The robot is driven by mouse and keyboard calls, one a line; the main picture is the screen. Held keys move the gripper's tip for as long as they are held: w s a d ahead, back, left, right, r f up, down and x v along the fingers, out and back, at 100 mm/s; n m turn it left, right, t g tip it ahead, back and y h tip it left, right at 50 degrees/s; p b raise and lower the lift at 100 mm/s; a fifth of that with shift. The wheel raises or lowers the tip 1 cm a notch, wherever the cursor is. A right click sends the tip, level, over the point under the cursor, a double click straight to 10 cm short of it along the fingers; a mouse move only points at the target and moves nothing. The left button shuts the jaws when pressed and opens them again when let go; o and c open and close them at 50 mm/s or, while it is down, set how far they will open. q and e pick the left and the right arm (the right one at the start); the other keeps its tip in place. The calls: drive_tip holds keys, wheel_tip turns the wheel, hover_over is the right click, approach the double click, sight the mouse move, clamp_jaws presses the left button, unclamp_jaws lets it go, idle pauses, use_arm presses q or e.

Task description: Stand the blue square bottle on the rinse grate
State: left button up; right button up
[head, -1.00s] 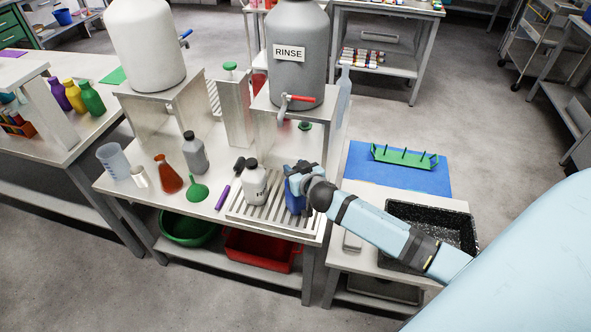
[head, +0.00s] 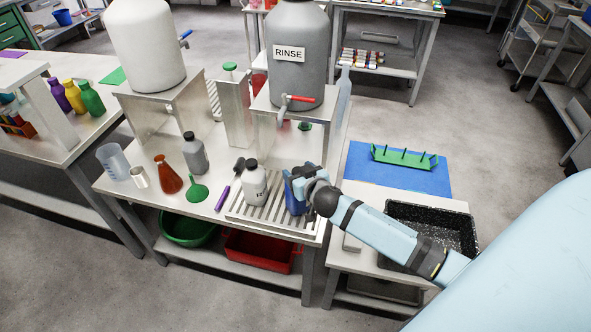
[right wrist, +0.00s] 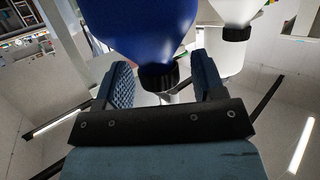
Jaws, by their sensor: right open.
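The blue square bottle (head: 293,201) stands upright on the right part of the slatted rinse grate (head: 262,222) in the head view. My right gripper (head: 297,177) is at its top and hides its neck there. In the right wrist view the picture is upside down, and the blue bottle (right wrist: 150,25) shows with its black cap between the two spread fingers. My right gripper (right wrist: 163,83) is open, with a gap visible on either side of the cap. My left gripper is not in view.
A white bottle with a black cap (head: 255,185) stands on the grate just left of the blue one. The grey RINSE tank (head: 297,75) with a red tap (head: 290,99) is behind. A purple-handled brush (head: 229,187) and green funnel (head: 197,192) lie left. A black tray (head: 440,222) is right.

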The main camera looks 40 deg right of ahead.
drive_tip(key=v, duration=1)
drive_tip(key=s+a+f+n+g+y, duration=0.3)
drive_tip(key=s+a+f+n+y, duration=0.1)
drive_tip(key=s+a+f, duration=0.9)
drive_tip(key=s+a+y, duration=0.1)
drive_tip(key=s+a, duration=0.2)
drive_tip(key=shift+a+n, duration=0.25)
drive_tip(key=shift+n, duration=0.05)
